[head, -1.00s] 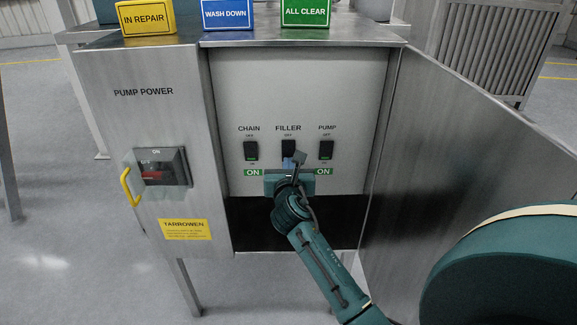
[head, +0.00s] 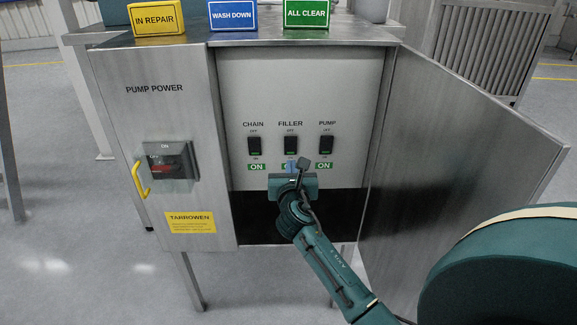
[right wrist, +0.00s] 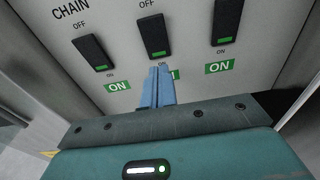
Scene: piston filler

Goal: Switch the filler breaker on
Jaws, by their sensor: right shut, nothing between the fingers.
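The filler breaker (head: 291,145) is the middle black rocker of three on the grey panel; it also shows in the right wrist view (right wrist: 154,36). A green mark shows at its lower end. My right gripper (head: 291,166) is shut and empty, its blue fingers (right wrist: 158,70) just below the rocker. They partly cover the green ON label (right wrist: 174,75) under it. I cannot tell whether the fingertips touch the panel. My left gripper is not in view.
The chain breaker (head: 254,146) and pump breaker (head: 326,145) flank the filler one, each with a green mark and ON label. The open cabinet door (head: 450,150) stands at right. A pump power switch (head: 170,161) and yellow handle (head: 140,180) are at left.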

